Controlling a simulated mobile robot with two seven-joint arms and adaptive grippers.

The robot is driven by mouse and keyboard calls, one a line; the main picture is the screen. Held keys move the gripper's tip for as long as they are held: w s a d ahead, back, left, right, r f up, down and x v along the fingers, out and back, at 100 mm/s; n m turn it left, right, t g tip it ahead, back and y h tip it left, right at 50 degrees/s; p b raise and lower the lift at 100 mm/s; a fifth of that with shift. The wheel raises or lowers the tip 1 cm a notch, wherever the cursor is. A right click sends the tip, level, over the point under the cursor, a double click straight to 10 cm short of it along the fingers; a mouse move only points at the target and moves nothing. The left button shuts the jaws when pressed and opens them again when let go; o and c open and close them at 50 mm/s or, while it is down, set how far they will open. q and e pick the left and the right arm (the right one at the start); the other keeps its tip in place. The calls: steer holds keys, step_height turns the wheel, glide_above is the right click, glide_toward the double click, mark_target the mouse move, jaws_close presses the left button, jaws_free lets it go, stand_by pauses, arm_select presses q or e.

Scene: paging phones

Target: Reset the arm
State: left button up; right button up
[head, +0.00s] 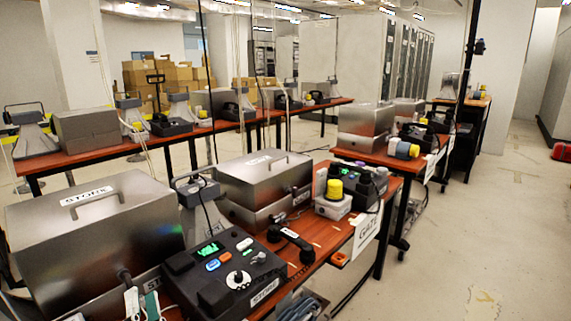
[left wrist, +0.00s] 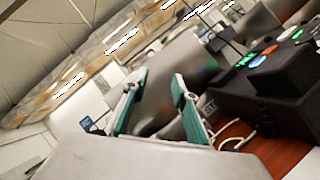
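My left gripper (head: 142,302) shows at the bottom left of the head view, in front of the large steel box (head: 95,235) labelled STORE. In the left wrist view its two teal-padded fingers (left wrist: 160,98) stand apart with nothing between them. The black STORE phone base (head: 225,270) with a lit green display is just right of the gripper, apart from it in the head view. My right gripper is in neither view.
A second steel box (head: 262,180), a grey horn (head: 200,205) and a GATE phone with a yellow-topped unit (head: 334,190) stand farther along the table (head: 325,235). More tables with phones are behind.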

arm_select(q)
steer(key=s+d+f+m+g+h+p, duration=0.1)
steer(key=s+d+f+m+h, duration=0.1)
steer(key=d+f+m+h, duration=0.45)
steer(key=s+d+f+m+h+p, duration=0.1)
steer(key=s+m+h+p, duration=0.15)
steer(key=m, duration=0.75)
steer(key=s+d+f+m+g+h+p, duration=0.1)
steer(key=s+d+f+m+h, duration=0.15)
steer(key=f+m+h, duration=0.4)
steer(key=s+a+f+m+g+y+p, duration=0.2)
steer(key=s+f+m+g, duration=0.5)
steer(key=s+f+m, duration=0.4)
step_height(320, 180, down, 3)
steer(key=shift+s+a+f+m+g, duration=0.1)
steer(key=shift+s+a+m+g, duration=0.35)
steer(key=shift+s, duration=0.4)
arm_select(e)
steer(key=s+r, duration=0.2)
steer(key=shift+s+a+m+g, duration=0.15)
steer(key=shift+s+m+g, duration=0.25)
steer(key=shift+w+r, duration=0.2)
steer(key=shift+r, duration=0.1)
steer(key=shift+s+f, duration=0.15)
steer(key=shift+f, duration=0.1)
